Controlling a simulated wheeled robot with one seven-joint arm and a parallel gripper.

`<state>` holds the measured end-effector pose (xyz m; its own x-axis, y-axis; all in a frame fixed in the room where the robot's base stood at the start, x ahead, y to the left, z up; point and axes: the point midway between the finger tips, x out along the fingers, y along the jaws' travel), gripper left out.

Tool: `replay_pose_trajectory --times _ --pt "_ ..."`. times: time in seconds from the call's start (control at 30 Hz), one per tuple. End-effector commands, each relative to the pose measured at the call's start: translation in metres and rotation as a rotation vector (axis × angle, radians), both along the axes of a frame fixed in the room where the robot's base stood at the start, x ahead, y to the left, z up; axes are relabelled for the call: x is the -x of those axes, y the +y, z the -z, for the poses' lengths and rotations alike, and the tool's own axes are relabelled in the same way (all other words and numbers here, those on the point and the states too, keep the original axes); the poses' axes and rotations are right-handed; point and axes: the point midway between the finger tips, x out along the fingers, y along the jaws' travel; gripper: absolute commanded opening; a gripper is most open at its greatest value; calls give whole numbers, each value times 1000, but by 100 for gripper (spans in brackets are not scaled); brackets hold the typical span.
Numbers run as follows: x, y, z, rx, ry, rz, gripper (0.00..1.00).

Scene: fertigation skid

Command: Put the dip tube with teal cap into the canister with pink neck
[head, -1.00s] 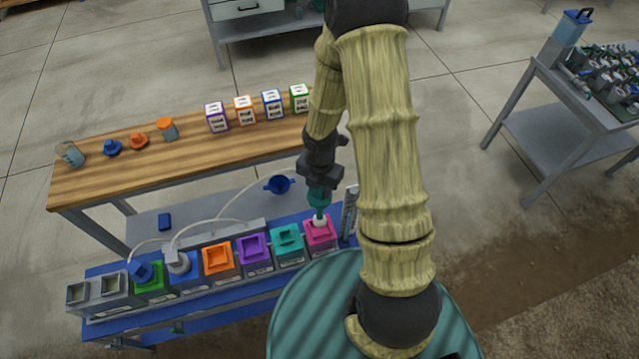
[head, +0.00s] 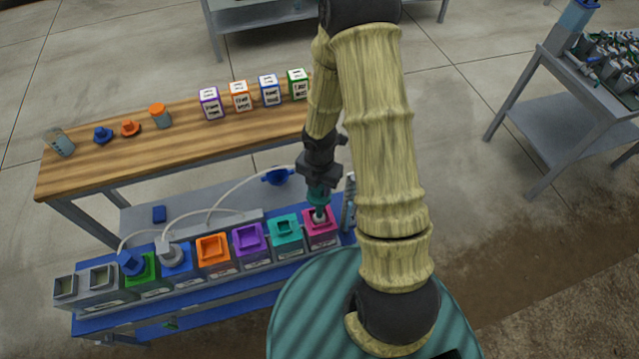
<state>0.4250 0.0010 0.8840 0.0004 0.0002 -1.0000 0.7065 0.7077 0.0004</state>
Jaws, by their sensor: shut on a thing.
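The canister with pink neck (head: 320,228) stands at the right end of the row on the blue bench. My gripper (head: 318,186) is right above it, shut on the dip tube with teal cap (head: 318,198). The teal cap shows just under the jaws, and the tube's pale lower part (head: 319,214) is at the pink neck's opening. How deep the tube sits in the neck is hard to tell from this angle.
Canisters with teal (head: 285,231), purple (head: 249,239), orange (head: 212,250) and other necks stand left of the pink one. White hoses rise behind the row. A wooden table (head: 180,140) behind holds boxes and caps. A grey post (head: 349,200) stands close right.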

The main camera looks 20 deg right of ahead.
Motion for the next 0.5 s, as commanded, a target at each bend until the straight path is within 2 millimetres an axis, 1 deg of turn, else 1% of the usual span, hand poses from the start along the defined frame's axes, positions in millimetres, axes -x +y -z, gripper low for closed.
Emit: replay_pose_trajectory --times 0.03,0.5 --pt "0 0 8 0 0 0 0" --pt "0 -1 46 0 0 1 0"
